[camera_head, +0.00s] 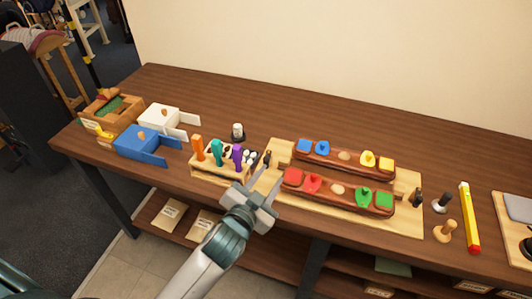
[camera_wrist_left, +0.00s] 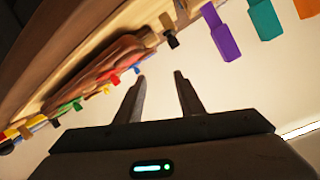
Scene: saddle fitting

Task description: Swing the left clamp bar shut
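A pale wooden board (camera_head: 408,222) on the workbench carries two long brown bars (camera_head: 338,204) topped with coloured pieces. At its left end stands a small black-tipped part (camera_head: 267,158), perhaps the left clamp bar's handle; it also shows in the left wrist view (camera_wrist_left: 171,40). I cannot make out the bar's full shape or angle. A similar dark part (camera_head: 418,196) is at the right end. My left gripper (camera_head: 268,175) is open and empty near the board's left end, its fingers (camera_wrist_left: 160,76) apart and pointing toward the black-tipped part. My right gripper is not in view.
A rack (camera_head: 222,179) with orange, teal and purple handles stands close left of my gripper. Blue (camera_head: 138,143) and white (camera_head: 160,120) boxes stand further left. A yellow level-like tool (camera_head: 468,215) lies right of the board. The bench behind the board is clear.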

